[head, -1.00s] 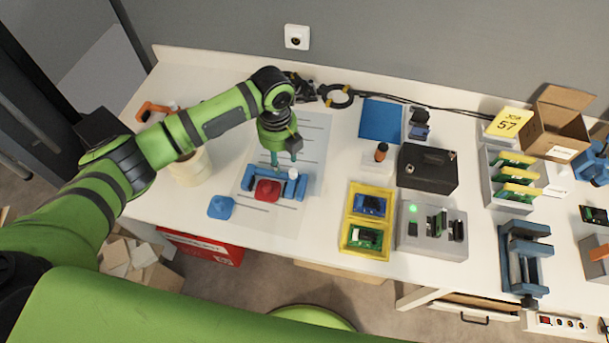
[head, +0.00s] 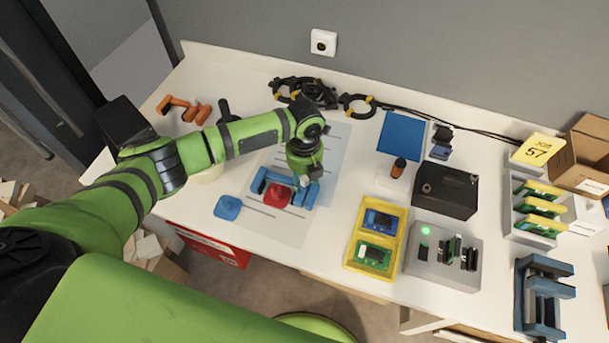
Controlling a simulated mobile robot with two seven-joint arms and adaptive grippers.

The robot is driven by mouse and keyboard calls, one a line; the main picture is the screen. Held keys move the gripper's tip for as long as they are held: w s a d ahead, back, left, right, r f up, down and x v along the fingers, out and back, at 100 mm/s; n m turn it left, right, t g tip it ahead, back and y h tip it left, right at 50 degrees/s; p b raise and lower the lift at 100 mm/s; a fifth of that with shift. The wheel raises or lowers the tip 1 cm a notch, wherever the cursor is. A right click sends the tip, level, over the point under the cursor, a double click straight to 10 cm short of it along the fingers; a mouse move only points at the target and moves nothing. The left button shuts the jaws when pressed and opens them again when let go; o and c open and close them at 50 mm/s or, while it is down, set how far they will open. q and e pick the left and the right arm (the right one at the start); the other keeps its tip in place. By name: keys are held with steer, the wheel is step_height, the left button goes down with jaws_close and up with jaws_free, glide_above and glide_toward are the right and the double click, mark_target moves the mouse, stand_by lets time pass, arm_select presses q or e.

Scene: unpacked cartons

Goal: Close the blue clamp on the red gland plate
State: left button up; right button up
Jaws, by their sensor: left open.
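The red gland plate (head: 277,195) sits in the blue clamp (head: 259,181) on a pale printed sheet on the table. Blue parts of the clamp show on both sides of the red piece. My left gripper (head: 303,181) points down at the right part of the clamp, close to a small white piece there. Its jaws are open, but the fingers are small and partly merged with the clamp, so I cannot tell whether they touch it. My right gripper is not in view.
A separate blue piece (head: 228,207) lies left of the clamp. To the right are a yellow tray (head: 351,250) with circuit boards, a grey block (head: 425,266) with a green light, and a black box (head: 446,190). Black cables (head: 305,90) lie behind.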

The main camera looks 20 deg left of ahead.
arm_select(q)
jaws_close()
steer(key=shift+a+p, duration=0.3)
steer(key=shift+a, duration=0.7)
jaws_free()
steer(key=shift+r, duration=0.1)
step_height(320, 180, up, 12)
